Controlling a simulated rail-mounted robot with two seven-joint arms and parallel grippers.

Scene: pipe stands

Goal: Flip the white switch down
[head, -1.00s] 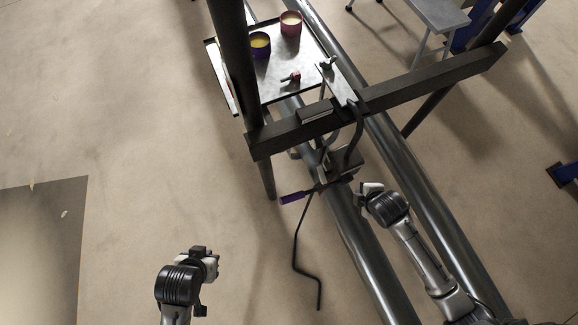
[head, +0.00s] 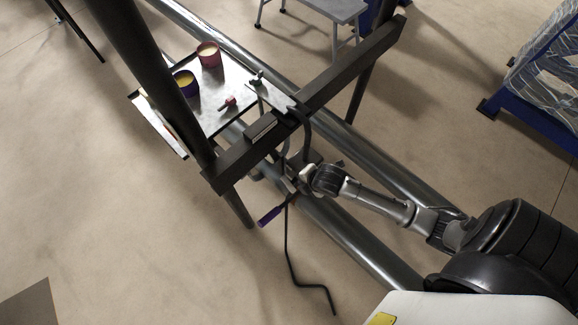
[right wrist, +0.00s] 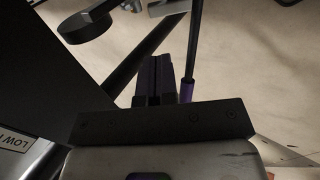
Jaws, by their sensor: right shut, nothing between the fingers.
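I cannot make out the white switch in either view. My right gripper (head: 299,180) reaches in from the lower right to the dark fittings below the crossbeam, and its tip is partly lost among them. In the right wrist view its dark fingers (right wrist: 153,80) are together with nothing between them. A thin rod with a purple handle (head: 269,217) sits just left of the gripper; the handle shows close beside the fingers in the right wrist view (right wrist: 187,90). My left gripper is out of view.
A dark crossbeam (head: 335,82) on posts spans two large metal pipes (head: 345,238). A tray (head: 206,118) beyond it holds a purple cup (head: 186,86) and a red cup (head: 209,57). A bent black rod (head: 288,255) hangs down.

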